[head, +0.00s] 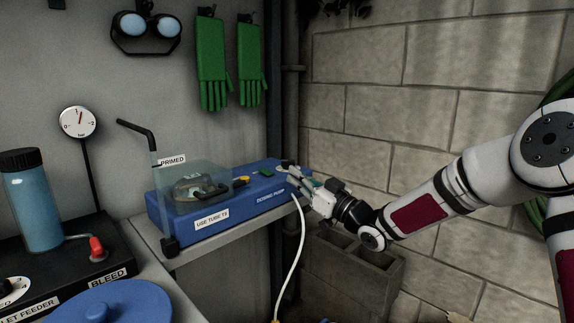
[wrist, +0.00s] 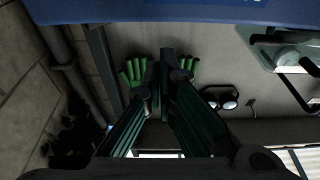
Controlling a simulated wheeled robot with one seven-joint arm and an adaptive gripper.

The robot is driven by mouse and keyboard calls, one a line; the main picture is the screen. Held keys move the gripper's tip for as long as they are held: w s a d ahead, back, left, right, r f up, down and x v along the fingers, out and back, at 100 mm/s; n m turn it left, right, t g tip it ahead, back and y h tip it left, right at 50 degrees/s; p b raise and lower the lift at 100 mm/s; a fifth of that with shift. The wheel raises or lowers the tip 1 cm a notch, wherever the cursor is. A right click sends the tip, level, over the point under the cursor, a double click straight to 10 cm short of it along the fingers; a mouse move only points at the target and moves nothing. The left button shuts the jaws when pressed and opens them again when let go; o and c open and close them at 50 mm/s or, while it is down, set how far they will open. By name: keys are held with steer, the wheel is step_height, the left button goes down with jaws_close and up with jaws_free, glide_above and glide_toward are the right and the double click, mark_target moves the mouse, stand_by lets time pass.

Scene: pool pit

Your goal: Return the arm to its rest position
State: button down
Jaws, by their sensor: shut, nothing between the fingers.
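My gripper (head: 293,176) is at the right end of the blue dosing pump (head: 240,196), level with its top, with my arm reaching in from the right. In the head view I cannot tell if it touches the pump. In the wrist view the fingers of my gripper (wrist: 165,62) are together at their tips with nothing between them. A blue edge of the pump (wrist: 200,10) crosses the top of that view.
The pump stands on a grey shelf (head: 205,243) and has a clear cover (head: 188,190). A white tube (head: 297,250) hangs below my gripper. Concrete blocks (head: 350,270) stand under my arm. Green gloves (head: 212,65) hang behind. A block wall (head: 400,100) is close behind my arm.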

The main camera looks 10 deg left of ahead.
steer(key=shift+s+d+f, duration=0.3)
steer(key=shift+d, duration=0.15)
steer(key=s+d+f+m+g+h, duration=0.1)
steer(key=s+d+m+g+h, duration=0.45)
steer(key=s+d+h, duration=1.35)
steer(key=s+d+f+m+g+y, duration=0.1)
steer(key=s+d+f+m+g, duration=0.15)
steer(key=s, duration=1.45)
steer(key=s+d+f+m+g+y, duration=0.1)
steer(key=s+d+m+g+y, duration=0.2)
steer(key=s, duration=1.4)
step_height(320, 180, up, 22)
steer(key=t+h+p, duration=0.1)
steer(key=t+p, duration=0.1)
steer(key=p, duration=1.9)
steer(key=shift+n, duration=0.3)
